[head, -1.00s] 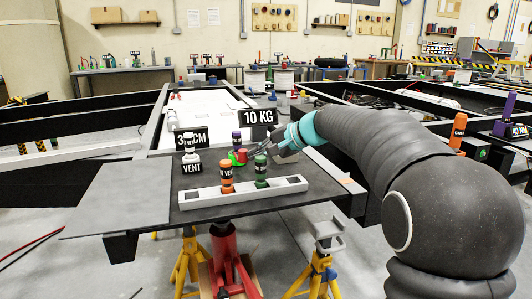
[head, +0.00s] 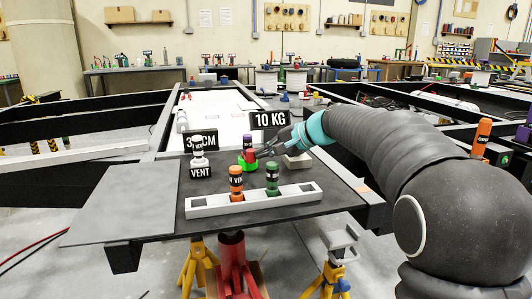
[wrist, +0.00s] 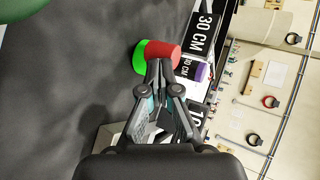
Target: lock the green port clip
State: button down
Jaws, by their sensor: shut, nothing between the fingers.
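The green port clip (head: 248,164) is a low green round piece with a red part (head: 250,155) on it, on the dark plate behind the white rail. In the wrist view the green piece (wrist: 139,57) shows beside the red cylindrical part (wrist: 163,52). My gripper (head: 261,152) comes in from the right, close to the red part. In the wrist view its fingertips (wrist: 160,65) are together, empty, right at the red part's near side. I cannot tell whether they touch it. The clip's far side is hidden.
An orange bottle (head: 236,180) and a green bottle (head: 272,176) stand in the white rail (head: 210,207) in front. A purple bottle (head: 248,141) stands behind the clip. A white VENT item (head: 199,156) and a 10 KG sign (head: 269,121) are close by. The plate's left part is clear.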

jog(key=d, duration=0.1)
jog(key=s+d+b, duration=0.1)
jog(key=s+d, duration=0.1)
jog(key=shift+d+f, duration=0.1)
jog(key=shift+d, duration=0.3)
jog(key=v, duration=1)
jog(key=shift+a, duration=0.1)
jog(key=s+d+f+n+h, duration=0.2)
jog(key=s+f, duration=0.5)
jog(key=s, duration=0.4)
jog(key=s+d+f+n+h, duration=0.2)
jog(key=s+f+h, duration=0.3)
jog(key=s, duration=0.5)
jog(key=s+d+f+n+h, duration=0.1)
jog(key=s+d+f+h, duration=0.2)
jog(key=s+f, duration=0.6)
jog(key=s, duration=0.2)
jog(key=shift+s+n, duration=0.35)
jog(key=shift+n, duration=0.05)
